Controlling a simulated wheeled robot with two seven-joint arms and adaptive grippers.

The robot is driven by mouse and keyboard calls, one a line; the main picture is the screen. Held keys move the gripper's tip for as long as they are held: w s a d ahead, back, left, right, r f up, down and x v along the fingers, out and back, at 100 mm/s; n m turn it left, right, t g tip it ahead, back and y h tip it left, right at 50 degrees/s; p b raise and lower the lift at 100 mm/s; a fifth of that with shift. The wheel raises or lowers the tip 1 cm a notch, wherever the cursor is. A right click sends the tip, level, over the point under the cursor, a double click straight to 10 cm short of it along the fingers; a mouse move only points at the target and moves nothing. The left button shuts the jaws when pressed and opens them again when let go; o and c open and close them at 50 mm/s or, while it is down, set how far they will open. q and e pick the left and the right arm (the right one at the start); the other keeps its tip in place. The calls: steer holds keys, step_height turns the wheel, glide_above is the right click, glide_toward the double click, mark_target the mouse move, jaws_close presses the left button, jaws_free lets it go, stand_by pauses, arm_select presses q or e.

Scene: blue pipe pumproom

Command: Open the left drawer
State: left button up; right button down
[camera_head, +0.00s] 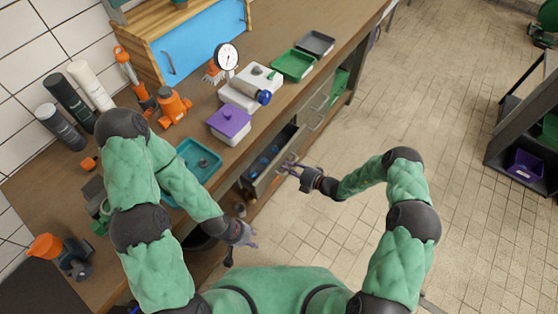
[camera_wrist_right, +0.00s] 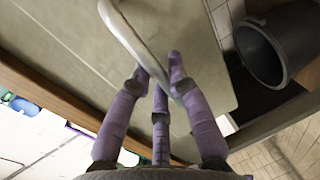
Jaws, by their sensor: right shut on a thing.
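The left drawer stands partly open, its front panel (camera_head: 285,154) out from the workbench and its inside showing in the head view. The panel also fills much of the right wrist view (camera_wrist_right: 65,55). My right gripper (camera_head: 290,168) is at this drawer's front. In the wrist view its purple fingers (camera_wrist_right: 160,78) are shut on the curved metal handle (camera_wrist_right: 125,30). My left gripper (camera_head: 247,241) hangs low in front of the bench, apart from the drawer; its fingers are too small to read.
Blue items (camera_head: 264,162) lie inside the drawer. Another drawer handle (camera_head: 317,123) is farther along the bench. The worktop (camera_head: 266,112) holds a teal tray (camera_head: 211,153), a purple box (camera_head: 229,122) and a gauge (camera_head: 227,57). A dark bucket (camera_wrist_right: 275,50) shows in the wrist view.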

steer(key=f+v, duration=0.1)
steer(key=v, duration=0.7)
steer(key=f+v, duration=0.2)
steer(key=v, duration=0.7)
steer(key=shift+s+d+f+p, duration=0.2)
steer(key=shift+d+f+p, duration=0.05)
steer(key=shift+f+p, duration=0.1)
steer(key=c, duration=1.2)
jaws_free()
steer(key=shift+o, duration=0.2)
steer(key=shift+r, duration=0.1)
steer(key=v, duration=1.2)
